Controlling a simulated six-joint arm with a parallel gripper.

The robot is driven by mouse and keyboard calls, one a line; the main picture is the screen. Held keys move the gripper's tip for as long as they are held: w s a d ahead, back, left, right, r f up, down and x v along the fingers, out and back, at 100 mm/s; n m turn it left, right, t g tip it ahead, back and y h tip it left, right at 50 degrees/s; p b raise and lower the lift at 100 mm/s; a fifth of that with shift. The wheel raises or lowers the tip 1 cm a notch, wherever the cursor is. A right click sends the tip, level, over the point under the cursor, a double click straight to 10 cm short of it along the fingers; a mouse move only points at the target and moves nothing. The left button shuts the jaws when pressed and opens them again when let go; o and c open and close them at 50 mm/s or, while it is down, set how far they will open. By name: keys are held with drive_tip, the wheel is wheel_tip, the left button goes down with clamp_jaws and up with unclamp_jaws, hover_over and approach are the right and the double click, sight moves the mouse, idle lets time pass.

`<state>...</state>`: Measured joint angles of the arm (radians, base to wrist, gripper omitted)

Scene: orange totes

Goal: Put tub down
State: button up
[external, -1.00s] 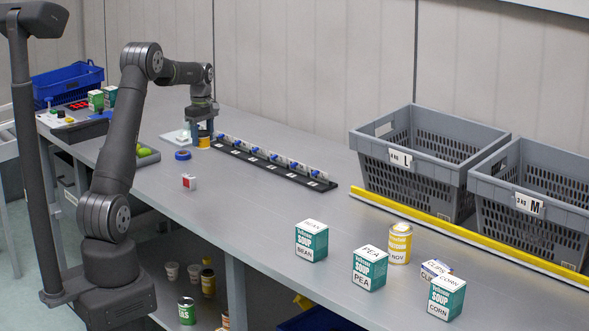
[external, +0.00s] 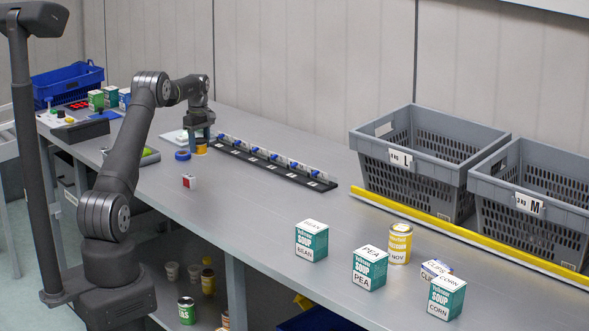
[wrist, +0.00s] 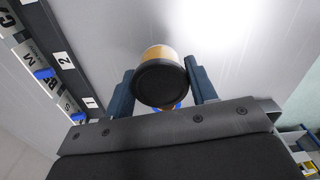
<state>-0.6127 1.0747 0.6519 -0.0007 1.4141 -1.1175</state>
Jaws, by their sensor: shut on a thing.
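The tub is a small orange-yellow cylinder (external: 201,147) with a black round end (wrist: 160,84) facing the wrist camera. My gripper (external: 201,138) is over the far left part of the grey bench and points down. Its blue fingers (wrist: 162,88) stand on either side of the tub and are shut on it. The tub is at or just above the bench top; I cannot tell whether it touches. Some blue also shows behind the tub in the wrist view.
A black rack of labelled blue-and-white tubes (external: 268,160) runs close to the right of my gripper. A small red and white block (external: 189,181) lies in front. A white item (external: 174,136) is behind on the left. The mid-bench is clear before the soup boxes (external: 311,241).

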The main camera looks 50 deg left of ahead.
sight(199, 154)
drive_tip(key=shift+a+f, duration=0.3)
drive_tip(key=shift+f, duration=1.85)
drive_tip(key=shift+f, duration=0.1)
drive_tip(key=o, duration=1)
wheel_tip(199, 154, up, 12)
drive_tip(key=shift+r, duration=0.15)
